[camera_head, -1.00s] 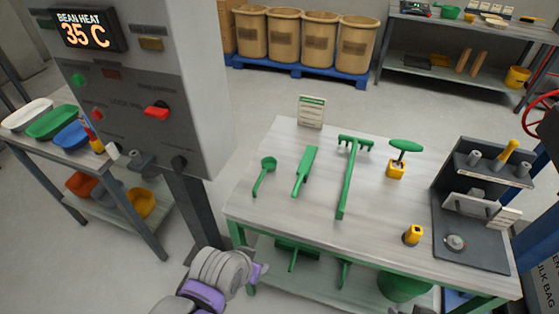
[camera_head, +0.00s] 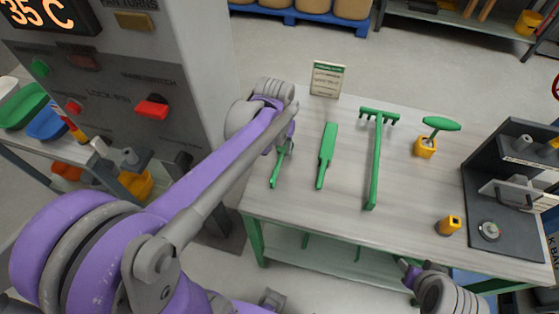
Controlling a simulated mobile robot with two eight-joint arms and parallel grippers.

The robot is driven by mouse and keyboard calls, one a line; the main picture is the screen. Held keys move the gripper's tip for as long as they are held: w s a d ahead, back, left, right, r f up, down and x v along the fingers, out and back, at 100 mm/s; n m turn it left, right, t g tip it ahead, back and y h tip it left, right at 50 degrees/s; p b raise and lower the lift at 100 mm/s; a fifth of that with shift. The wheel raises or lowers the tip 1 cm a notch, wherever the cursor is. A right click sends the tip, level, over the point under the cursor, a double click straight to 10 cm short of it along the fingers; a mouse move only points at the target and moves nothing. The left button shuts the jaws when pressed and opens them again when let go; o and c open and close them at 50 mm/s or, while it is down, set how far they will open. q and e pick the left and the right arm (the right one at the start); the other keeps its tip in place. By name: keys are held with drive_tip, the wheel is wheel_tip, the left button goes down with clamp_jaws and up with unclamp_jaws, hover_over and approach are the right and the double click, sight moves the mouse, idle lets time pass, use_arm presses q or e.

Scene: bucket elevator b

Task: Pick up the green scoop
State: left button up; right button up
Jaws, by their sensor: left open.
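The green scoop (camera_head: 277,171) lies at the left end of the table; its handle shows, pointing toward the front edge. My left arm reaches over from the lower left, and its wrist and left gripper (camera_head: 286,140) are over the scoop's bowl end, hiding most of the bowl. The left gripper is open; I cannot tell whether its fingers are around the scoop or touching it. My right gripper (camera_head: 408,271) is low at the table's front edge, away from the scoop; its jaws are not clear.
On the table (camera_head: 330,215) are a flat green paddle (camera_head: 326,155), a long green rake (camera_head: 376,155), a green-topped tool in a yellow holder (camera_head: 425,147) and a small yellow block (camera_head: 449,225). A sign (camera_head: 326,79) stands behind. The control cabinet (camera_head: 120,100) is left.

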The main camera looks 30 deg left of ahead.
sight(280, 158)
use_arm(q)
wheel_tip(280, 158, down, 2)
drive_tip(key=shift+d+f, duration=0.1)
drive_tip(key=shift+f, duration=0.15)
drive_tip(key=f, duration=0.3)
drive_tip(key=w+f, duration=0.1)
drive_tip(key=f, duration=0.1)
clamp_jaws()
